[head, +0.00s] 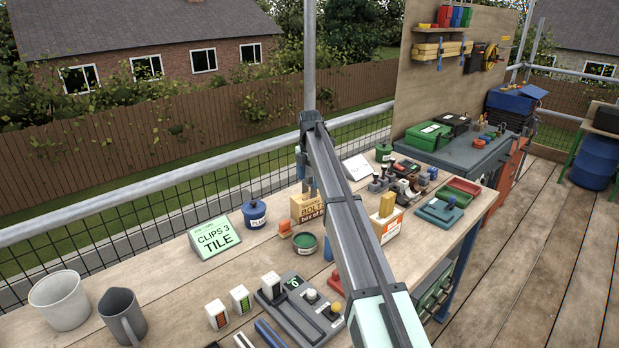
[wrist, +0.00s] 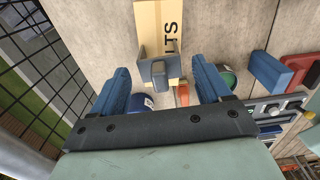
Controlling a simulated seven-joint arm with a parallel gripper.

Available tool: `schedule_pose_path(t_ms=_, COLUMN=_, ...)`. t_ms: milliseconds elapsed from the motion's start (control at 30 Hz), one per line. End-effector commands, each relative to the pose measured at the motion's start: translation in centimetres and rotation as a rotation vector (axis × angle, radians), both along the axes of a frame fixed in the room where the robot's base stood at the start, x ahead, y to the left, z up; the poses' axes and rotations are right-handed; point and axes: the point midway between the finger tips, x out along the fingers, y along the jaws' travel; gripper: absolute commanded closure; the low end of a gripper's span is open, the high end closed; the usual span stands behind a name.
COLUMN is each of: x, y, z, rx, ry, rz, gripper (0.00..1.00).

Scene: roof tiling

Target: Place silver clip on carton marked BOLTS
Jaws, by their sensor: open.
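The carton marked BOLTS (head: 303,208) stands on the bench in the head view, partly hidden by my arm. In the wrist view the carton (wrist: 150,25) shows at the top with the letters "LTS" readable. A grey clip (wrist: 159,76), which looks like the silver clip, sits at the carton's near edge and appears to straddle it. My gripper (wrist: 160,66) is open, with one blue finger on each side of the clip and gaps between. The head view hides the clip and most of my gripper behind the arm.
A blue tub (head: 255,213), a green tin (head: 304,244) and an orange clip (head: 285,228) stand close to the carton. A sign reading "CLIPS 3 TILE" (head: 216,239) is to the left. Several trays and small items lie to the right. A mesh railing runs behind the bench.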

Motion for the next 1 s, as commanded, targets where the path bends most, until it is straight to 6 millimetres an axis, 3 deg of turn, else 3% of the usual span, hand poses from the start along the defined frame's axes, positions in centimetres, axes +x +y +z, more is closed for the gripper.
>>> schedule_pose_path(t_ms=167, x=0.1, y=0.0, z=1.3, rx=0.000, ry=-0.001, rz=0.000, gripper=0.23)
schedule_pose_path(t_ms=700, x=0.1, y=0.0, z=10.4, rx=0.001, ry=-0.001, rz=0.000, gripper=0.23)
schedule_pose_path(t_ms=1000, x=0.0, y=0.0, z=12.2, rx=0.000, ry=0.000, rz=0.000, gripper=0.23)
